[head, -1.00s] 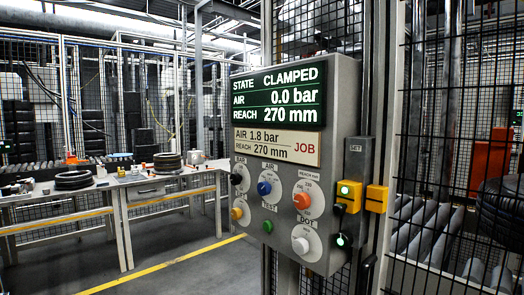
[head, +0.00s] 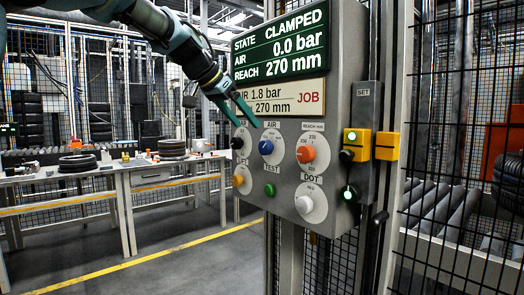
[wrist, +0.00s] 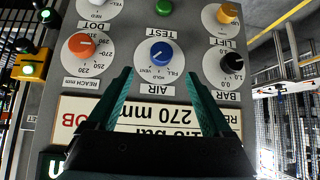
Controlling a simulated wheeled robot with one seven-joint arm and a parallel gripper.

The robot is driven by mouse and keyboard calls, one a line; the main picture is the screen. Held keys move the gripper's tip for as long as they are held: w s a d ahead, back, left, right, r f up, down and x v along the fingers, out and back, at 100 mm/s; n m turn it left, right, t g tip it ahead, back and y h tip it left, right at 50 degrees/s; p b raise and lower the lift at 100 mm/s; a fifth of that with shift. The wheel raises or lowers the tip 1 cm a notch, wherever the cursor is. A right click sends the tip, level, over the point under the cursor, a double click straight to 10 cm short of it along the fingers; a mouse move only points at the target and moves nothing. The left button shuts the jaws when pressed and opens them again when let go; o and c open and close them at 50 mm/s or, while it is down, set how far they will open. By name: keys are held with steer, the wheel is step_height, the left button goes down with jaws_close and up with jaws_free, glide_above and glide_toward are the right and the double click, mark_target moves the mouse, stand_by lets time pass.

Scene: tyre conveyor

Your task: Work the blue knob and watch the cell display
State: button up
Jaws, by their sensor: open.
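The blue knob (head: 266,147) is on a white round dial marked AIR on the grey panel (head: 340,215). It also shows in the wrist view (wrist: 161,53), upside down, with its pointer slanting. My gripper (head: 246,122) is open and empty, its green fingers just up and left of the knob in the head view. In the wrist view my gripper (wrist: 160,72) has its fingertips either side of the knob's line, short of it; contact does not show. The cell display (head: 282,45) reads STATE CLAMPED, AIR 0.0 bar, REACH 270 mm.
Orange (head: 306,154), black (head: 238,143), yellow, white and green (head: 270,190) controls surround the blue knob. Mesh fence (head: 460,150) stands right; benches with tyres (head: 77,162) stand left.

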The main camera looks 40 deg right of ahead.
mark_target(263, 146)
steer(key=p+x, duration=0.1)
steer(key=x, duration=0.9)
steer(key=shift+w+p, duration=0.1)
steer(key=shift+p, duration=0.3)
steer(key=shift+f, duration=0.1)
jaws_close()
